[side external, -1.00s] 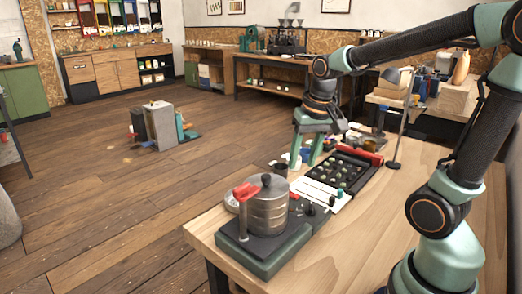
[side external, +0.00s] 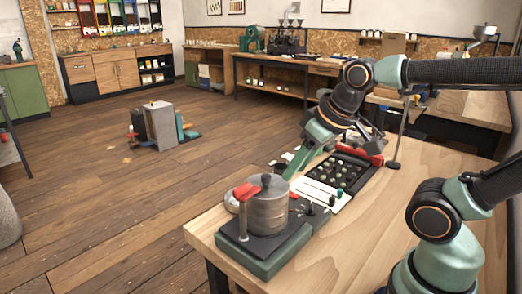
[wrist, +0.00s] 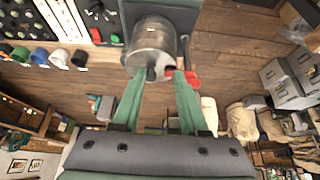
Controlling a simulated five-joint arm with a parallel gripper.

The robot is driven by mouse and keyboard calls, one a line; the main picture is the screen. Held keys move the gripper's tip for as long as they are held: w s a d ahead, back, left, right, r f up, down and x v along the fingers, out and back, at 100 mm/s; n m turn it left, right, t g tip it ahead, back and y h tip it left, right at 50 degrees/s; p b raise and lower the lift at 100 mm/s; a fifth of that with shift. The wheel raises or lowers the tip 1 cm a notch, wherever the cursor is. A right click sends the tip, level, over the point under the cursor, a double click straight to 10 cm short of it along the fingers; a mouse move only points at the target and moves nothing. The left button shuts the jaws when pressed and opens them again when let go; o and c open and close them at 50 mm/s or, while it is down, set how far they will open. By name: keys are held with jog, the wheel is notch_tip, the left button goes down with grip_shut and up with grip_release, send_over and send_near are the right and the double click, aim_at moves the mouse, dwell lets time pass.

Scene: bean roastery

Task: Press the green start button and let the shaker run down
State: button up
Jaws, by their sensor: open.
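The shaker is a round metal drum (side external: 268,208) on a dark green base (side external: 262,253), with a red-topped clamp (side external: 247,191) on its left. In the wrist view the drum (wrist: 153,38) shows beyond and between my fingertips. A green button (wrist: 115,38) is beside the shaker base in the wrist view, next to a red button (wrist: 95,34). The red one also shows in the side view (side external: 294,195); the green one seems hidden behind the drum there. My gripper (side external: 293,174) is open and empty, tilted down-left, above and behind the shaker. I cannot tell how far it is from the button.
Several small cups (wrist: 40,56) stand in a row beside the panel. A black tray (side external: 344,167) of beans, a white sheet (side external: 318,192) and a lamp stand (side external: 398,145) are farther back.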

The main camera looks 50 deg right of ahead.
grip_shut()
dwell(1.5)
